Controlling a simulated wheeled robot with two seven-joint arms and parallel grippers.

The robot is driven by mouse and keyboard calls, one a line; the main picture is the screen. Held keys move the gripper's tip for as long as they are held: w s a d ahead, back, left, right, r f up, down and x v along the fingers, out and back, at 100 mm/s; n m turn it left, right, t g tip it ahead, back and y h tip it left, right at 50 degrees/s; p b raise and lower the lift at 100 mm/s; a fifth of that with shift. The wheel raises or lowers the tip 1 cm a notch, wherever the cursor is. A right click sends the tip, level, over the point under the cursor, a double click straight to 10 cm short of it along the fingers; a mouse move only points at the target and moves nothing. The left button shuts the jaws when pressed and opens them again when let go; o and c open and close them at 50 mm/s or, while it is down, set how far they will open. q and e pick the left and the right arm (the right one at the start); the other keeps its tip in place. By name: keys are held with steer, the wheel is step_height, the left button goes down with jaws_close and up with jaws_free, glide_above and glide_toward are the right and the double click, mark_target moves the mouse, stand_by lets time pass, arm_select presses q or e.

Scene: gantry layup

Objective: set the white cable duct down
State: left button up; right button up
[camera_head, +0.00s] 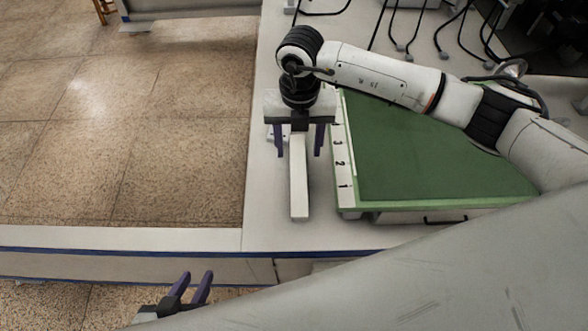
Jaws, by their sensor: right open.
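The white cable duct (299,188) is a long, narrow white bar. It appears to lie on the white table, left of the green mat, pointing toward the front edge. Its far end is hidden under my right gripper (298,150). That gripper is open, with one dark purple finger on each side of the duct and a visible gap to both. My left gripper (191,287) is low at the bottom of the view, in front of the table edge. Its two fingers are apart with nothing between them.
The green mat (420,160) on a board with a numbered white strip (341,165) is right of the duct. The white table (262,215) has bare room left and in front of the duct. Black cables (398,30) lie at the back. Tiled floor is to the left.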

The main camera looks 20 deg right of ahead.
mark_target(298, 172)
steer(key=f, duration=0.7)
steer(key=f+b, duration=0.1)
steer(key=f, duration=0.3)
steer(key=shift+w+d, duration=0.1)
steer(key=shift+w, duration=0.15)
steer(key=c, duration=1.3)
